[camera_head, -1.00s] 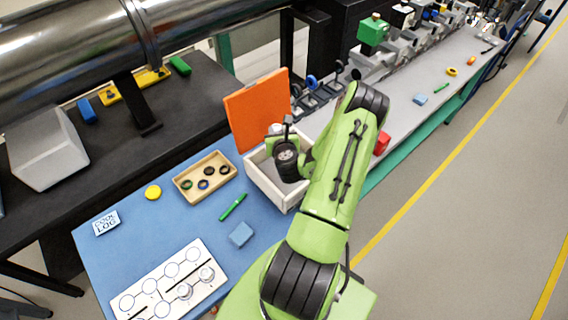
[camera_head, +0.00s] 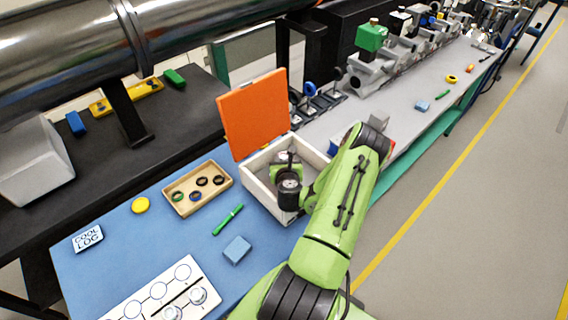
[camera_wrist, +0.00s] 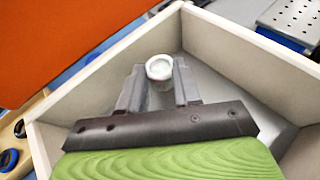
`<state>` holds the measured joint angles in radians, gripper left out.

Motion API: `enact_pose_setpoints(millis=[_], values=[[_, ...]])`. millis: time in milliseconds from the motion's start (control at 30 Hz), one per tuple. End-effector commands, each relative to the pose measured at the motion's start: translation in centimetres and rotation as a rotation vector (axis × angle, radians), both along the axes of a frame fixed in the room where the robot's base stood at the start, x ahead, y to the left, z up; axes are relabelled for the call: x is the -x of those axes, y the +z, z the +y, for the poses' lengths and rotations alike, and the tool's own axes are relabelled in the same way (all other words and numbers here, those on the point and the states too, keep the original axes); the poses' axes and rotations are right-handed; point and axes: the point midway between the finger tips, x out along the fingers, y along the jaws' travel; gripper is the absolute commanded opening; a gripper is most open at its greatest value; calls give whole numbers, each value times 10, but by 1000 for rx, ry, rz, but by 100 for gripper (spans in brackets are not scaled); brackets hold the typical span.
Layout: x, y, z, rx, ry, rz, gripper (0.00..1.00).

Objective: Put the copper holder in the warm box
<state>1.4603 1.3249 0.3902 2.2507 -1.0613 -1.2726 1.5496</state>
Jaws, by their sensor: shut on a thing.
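The open box (camera_head: 258,188) has pale walls and a raised orange lid (camera_head: 254,113); I take it for the warm box. My gripper (camera_wrist: 159,88) is down inside the box, shut on a small round holder (camera_wrist: 159,68) with a pale, whitish top. No copper colour shows on the part I can see. The box's pale walls (camera_wrist: 225,45) surround the gripper in the wrist view, and its grey floor shows beside the fingers. I cannot tell whether the holder touches the floor.
A wooden tray (camera_head: 181,208) with several rings, a green pen (camera_head: 228,220), a blue block (camera_head: 237,250) and a yellow disc (camera_head: 141,205) lie on the blue mat. A white board (camera_head: 150,301) with circles and round pieces lies in front. The orange lid stands close behind the gripper.

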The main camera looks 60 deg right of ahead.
Motion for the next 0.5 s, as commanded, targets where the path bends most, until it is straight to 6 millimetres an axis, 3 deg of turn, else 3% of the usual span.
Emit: enact_pose_setpoints(millis=[500], values=[[0, -10, 0, 0, 0, 0, 1]])
